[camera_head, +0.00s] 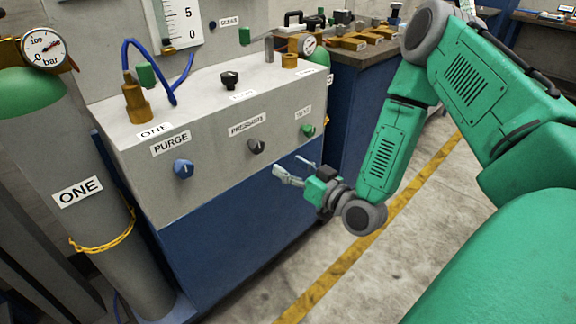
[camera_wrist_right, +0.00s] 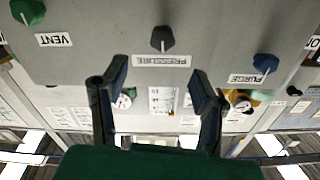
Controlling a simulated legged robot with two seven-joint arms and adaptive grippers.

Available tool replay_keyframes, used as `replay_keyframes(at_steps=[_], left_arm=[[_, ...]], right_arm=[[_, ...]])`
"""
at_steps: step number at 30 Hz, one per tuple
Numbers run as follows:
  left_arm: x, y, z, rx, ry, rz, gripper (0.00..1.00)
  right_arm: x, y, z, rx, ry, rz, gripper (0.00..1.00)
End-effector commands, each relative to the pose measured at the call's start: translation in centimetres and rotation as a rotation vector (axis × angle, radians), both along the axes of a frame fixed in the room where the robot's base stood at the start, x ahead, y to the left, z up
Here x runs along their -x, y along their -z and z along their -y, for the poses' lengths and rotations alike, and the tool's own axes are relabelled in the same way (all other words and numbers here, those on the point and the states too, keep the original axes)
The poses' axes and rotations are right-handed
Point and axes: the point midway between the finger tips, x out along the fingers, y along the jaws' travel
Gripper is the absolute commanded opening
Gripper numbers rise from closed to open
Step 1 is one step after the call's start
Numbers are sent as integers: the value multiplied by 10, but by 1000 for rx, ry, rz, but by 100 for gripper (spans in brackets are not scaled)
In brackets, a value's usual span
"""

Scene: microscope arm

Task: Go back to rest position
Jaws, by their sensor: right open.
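My right gripper (camera_head: 292,172) is open and empty in the head view, in front of the blue lower face of the control panel (camera_head: 200,110). Its two fingers also show spread apart in the right wrist view (camera_wrist_right: 157,90). The panel carries a blue PURGE knob (camera_head: 183,168), a dark PRESSURE knob (camera_head: 256,146) and a green VENT knob (camera_head: 308,130). The fingers are apart from the knobs, below the panel's grey face. In the wrist view the PRESSURE knob (camera_wrist_right: 162,39) appears upside down between and beyond the fingers. My left gripper is not in view.
A grey cylinder labelled ONE (camera_head: 110,240) stands at the left with a pressure gauge (camera_head: 43,47). A workbench (camera_head: 350,60) with brass parts stands behind. The floor (camera_head: 370,270) with a yellow line (camera_head: 340,265) is clear beside the panel.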

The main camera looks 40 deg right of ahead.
Motion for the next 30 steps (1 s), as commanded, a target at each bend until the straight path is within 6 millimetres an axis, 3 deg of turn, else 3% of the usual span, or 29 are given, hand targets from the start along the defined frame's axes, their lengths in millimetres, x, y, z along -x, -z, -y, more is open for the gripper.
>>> replay_keyframes(at_steps=[11,14,16,20,22,27,30], left_arm=[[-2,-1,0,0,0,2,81],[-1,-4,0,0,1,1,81],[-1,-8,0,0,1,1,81],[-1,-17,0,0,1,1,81],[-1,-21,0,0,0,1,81],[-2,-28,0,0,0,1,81],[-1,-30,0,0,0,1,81]], right_arm=[[1,5,-6,1,-14,-32,54],[8,27,-31,7,-64,-160,54],[22,54,-56,20,-114,-317,54],[80,112,-99,70,-192,-698,54],[122,136,-111,107,-208,-900,54],[217,163,-113,200,-183,-1287,54],[251,165,-108,238,-151,-1419,54]])
